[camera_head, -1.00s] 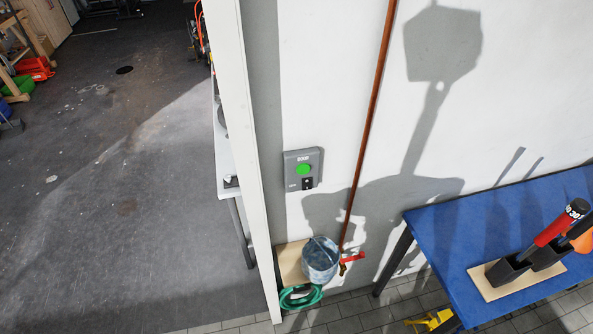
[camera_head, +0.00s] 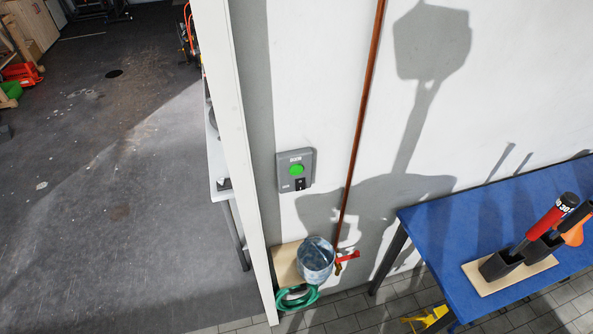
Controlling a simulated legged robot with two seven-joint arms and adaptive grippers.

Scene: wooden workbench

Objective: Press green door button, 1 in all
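The green door button (camera_head: 296,169) is a round green disc on a grey wall box (camera_head: 283,185). The box is fixed to the white wall, just right of the doorway's white edge. A small black part sits below the button on the same box. Neither of my grippers shows in the head view, and nothing covers the button. A shadow of my body falls on the wall to the right of the box.
A copper pipe (camera_head: 361,125) runs down the wall to a red-handled tap. Below the box are a metal bucket (camera_head: 316,262) and a green hose (camera_head: 297,299). A blue table (camera_head: 450,225) with tool holders stands at right. Open floor (camera_head: 120,220) lies left of the white door frame (camera_head: 232,130).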

